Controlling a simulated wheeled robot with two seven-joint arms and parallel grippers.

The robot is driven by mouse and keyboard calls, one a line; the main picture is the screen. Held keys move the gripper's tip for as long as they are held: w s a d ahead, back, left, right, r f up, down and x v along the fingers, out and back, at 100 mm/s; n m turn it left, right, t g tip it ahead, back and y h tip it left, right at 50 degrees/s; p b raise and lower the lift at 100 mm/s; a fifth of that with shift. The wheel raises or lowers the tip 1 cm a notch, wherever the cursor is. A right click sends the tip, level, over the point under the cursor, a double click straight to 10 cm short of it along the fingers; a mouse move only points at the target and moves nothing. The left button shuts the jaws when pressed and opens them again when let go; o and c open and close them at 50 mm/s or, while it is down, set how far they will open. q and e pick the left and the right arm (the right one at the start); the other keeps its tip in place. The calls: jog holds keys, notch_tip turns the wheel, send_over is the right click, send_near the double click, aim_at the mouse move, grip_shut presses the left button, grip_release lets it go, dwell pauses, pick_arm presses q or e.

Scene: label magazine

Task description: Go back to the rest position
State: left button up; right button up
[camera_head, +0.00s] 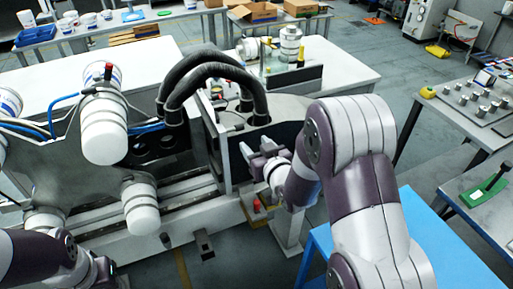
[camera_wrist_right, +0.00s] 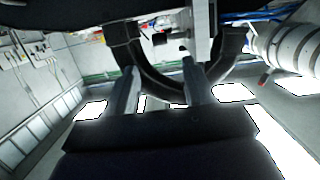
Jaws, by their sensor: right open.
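My right gripper (camera_head: 262,152) is open and empty in the head view. It is in front of the dark upright panel (camera_head: 236,150) of the machine, below the black hoses (camera_head: 215,75). I cannot tell whether it touches the panel. In the right wrist view its two fingers stand apart with nothing between them (camera_wrist_right: 160,80). My left arm (camera_head: 45,250) comes in at the lower left; its gripper end (camera_head: 103,272) is dark and partly cut off by the frame edge.
White cylinders (camera_head: 102,130) stick up from the machine's grey plate. A blue table (camera_head: 445,235) is at lower right, close to my right arm. A bench with metal parts (camera_head: 470,105) stands at right. Cardboard boxes (camera_head: 255,11) sit at the back.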

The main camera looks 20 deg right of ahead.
jog(key=s+f+m+g+h, duration=0.1)
jog(key=s+f+g, duration=0.8)
jog(key=s+f, duration=0.1)
jog(key=s+a+r+g, duration=0.2)
jog(key=s, duration=0.3)
jog(key=s+a+r+g, duration=0.2)
jog(key=s+g, duration=0.1)
jog(key=s, duration=0.3)
jog(key=shift+s+a+n, duration=0.15)
jog(key=shift+n, duration=0.15)
